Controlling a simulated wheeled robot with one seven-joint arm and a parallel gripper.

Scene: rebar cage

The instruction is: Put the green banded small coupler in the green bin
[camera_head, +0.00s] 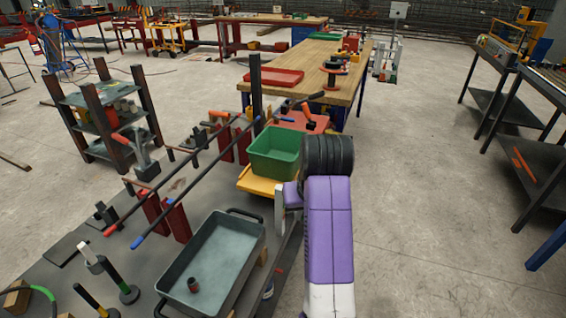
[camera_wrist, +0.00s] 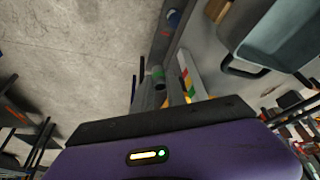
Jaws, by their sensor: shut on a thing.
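The green banded small coupler (camera_wrist: 157,75) shows in the wrist view as a small grey cylinder with a green end. It is between the fingers of my gripper (camera_wrist: 158,90), which is shut on it. In the head view my arm hides the fingers and the coupler. The green bin (camera_head: 273,153) stands open just left of my wrist in the head view, on or over a yellow piece. Its visible inside looks empty, and it does not show clearly in the wrist view.
A grey tray (camera_head: 212,262) with black handles holds a dark coupler with a reddish band (camera_head: 193,287). Long dark bars (camera_head: 190,180) lie across red stands left of the bin. A wooden table (camera_head: 345,85) with a red tray (camera_head: 273,77) stands behind.

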